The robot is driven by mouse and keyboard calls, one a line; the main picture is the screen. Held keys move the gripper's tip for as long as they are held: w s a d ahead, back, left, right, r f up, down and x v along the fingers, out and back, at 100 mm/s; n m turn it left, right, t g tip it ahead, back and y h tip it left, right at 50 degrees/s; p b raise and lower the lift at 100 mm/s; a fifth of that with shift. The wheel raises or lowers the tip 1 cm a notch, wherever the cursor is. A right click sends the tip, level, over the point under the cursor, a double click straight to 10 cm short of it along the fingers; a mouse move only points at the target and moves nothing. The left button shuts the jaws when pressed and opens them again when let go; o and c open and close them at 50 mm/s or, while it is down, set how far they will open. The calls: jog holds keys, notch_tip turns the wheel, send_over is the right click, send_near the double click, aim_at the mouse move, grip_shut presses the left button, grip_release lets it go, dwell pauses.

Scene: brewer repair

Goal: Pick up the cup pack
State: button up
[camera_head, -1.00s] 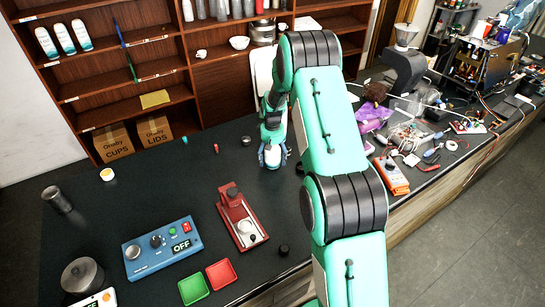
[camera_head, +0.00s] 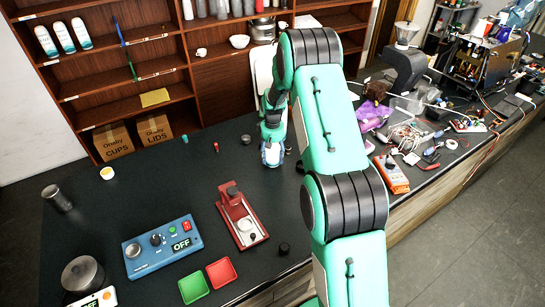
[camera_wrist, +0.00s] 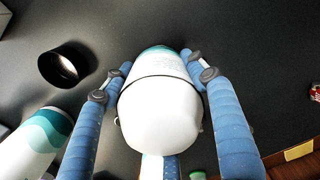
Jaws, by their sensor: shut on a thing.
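The cup pack (camera_head: 272,156), white with a teal band, stands on the black counter at the far side. It also shows in the wrist view (camera_wrist: 160,125), between the two blue fingers. My gripper (camera_head: 271,148) is shut on it, with a finger on either side in the wrist view (camera_wrist: 160,75). Part of the pack is hidden by my gripper in the head view.
A similar white and teal cylinder (camera_wrist: 30,145) and a dark round container (camera_wrist: 66,66) are close by on the left. Shelves with boxes (camera_head: 113,141) stand behind the counter. Electronics and an orange meter (camera_head: 391,174) lie right. A blue control box (camera_head: 162,248) stands in front.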

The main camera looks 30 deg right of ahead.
aim_at(272, 149)
jog(key=shift+r, duration=0.65)
notch_tip(272, 149, up, 2)
jog(key=shift+r, duration=0.15)
jog(key=s+a, duration=0.1)
jog(key=s, duration=0.4)
jog(key=s+a, duration=0.2)
jog(key=s, duration=0.3)
jog(key=s+a+r, duration=0.1)
jog(key=s+a, duration=0.1)
jog(key=s, duration=0.3)
jog(key=shift+s, duration=0.1)
jog(key=shift+a, duration=0.15)
